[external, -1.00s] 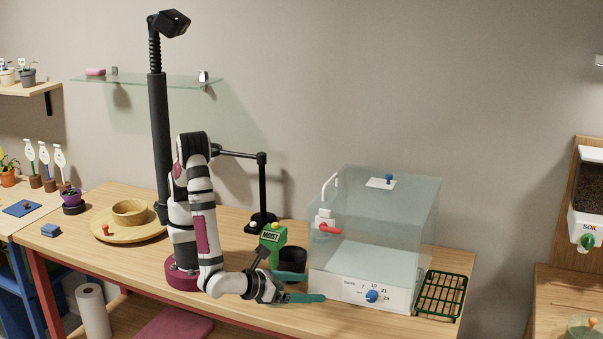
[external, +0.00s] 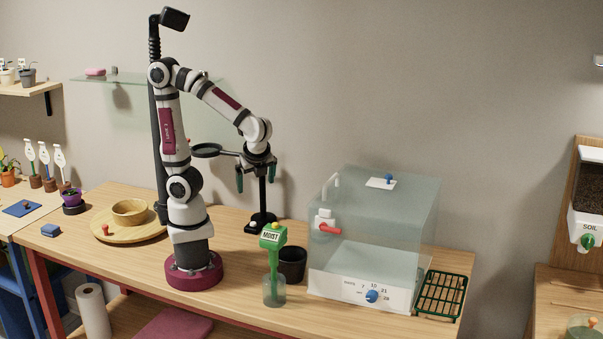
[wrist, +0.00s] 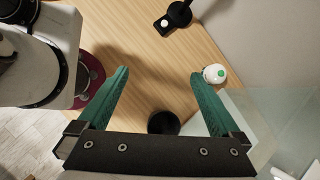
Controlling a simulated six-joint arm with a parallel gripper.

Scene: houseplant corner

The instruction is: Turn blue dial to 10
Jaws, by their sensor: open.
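The blue dial (external: 373,296) sits on the white front panel (external: 340,288) of the clear glass box, with marks for off, 7, 10, 21 and 28 around it. Its pointer is too small to read. My gripper (external: 255,182) is open and empty, raised high to the left of the box and pointing down, well apart from the dial. In the wrist view, its two teal fingers (wrist: 159,74) are spread wide above the bench. The dial is not visible in the wrist view.
The green moisture meter (external: 273,237) stands in a clear jar (external: 274,291) left of the box, with a black pot (external: 293,264) behind.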

